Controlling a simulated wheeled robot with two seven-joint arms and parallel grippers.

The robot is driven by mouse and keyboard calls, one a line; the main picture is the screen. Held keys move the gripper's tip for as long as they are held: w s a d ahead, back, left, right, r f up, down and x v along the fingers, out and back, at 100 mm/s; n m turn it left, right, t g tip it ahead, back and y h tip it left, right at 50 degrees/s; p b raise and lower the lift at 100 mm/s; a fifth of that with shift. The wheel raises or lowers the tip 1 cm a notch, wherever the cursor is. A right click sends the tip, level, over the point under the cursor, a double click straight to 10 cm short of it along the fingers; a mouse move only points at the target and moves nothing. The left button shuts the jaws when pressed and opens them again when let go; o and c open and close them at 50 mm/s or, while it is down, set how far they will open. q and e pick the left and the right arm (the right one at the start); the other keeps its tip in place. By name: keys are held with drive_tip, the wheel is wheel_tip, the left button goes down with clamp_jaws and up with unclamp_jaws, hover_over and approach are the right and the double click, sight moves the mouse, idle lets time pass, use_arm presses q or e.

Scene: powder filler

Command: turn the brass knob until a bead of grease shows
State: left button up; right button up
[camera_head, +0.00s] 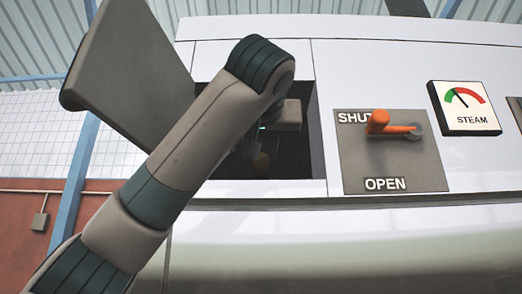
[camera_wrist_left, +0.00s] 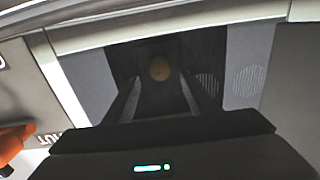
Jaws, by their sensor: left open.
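The brass knob (camera_wrist_left: 160,68) shows as a dull round shape in the left wrist view, inside a dark recess. It lies ahead of my left gripper (camera_wrist_left: 160,92), between the lines of its two fingers, and I cannot tell the exact gap. In the head view the knob (camera_head: 261,161) is a faint brownish spot in the dark opening. My left arm reaches up from the lower left into this opening, and its gripper (camera_head: 250,150) is in shadow there. The left fingers are apart. No grease bead can be made out. My right gripper is not in view.
The opening's white machine panel (camera_head: 360,70) surrounds the recess. An open grey hatch door (camera_head: 125,65) hangs at its left. To the right are an orange lever (camera_head: 390,126) on a SHUT/OPEN plate (camera_head: 395,165) and a steam gauge (camera_head: 463,108).

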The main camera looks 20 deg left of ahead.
sight(261, 159)
use_arm(q)
drive_tip(key=p+x, duration=0.2)
drive_tip(key=x, duration=0.3)
drive_tip(key=shift+w+r+p, duration=0.1)
drive_tip(key=shift+r+p, duration=0.1)
drive_tip(key=shift+p, duration=0.2)
drive_tip(key=shift+p+x, duration=0.3)
drive_tip(key=shift+x, duration=0.5)
drive_tip(key=shift+f, duration=0.2)
drive_tip(key=shift+c, duration=0.6)
drive_tip(key=c, duration=0.9)
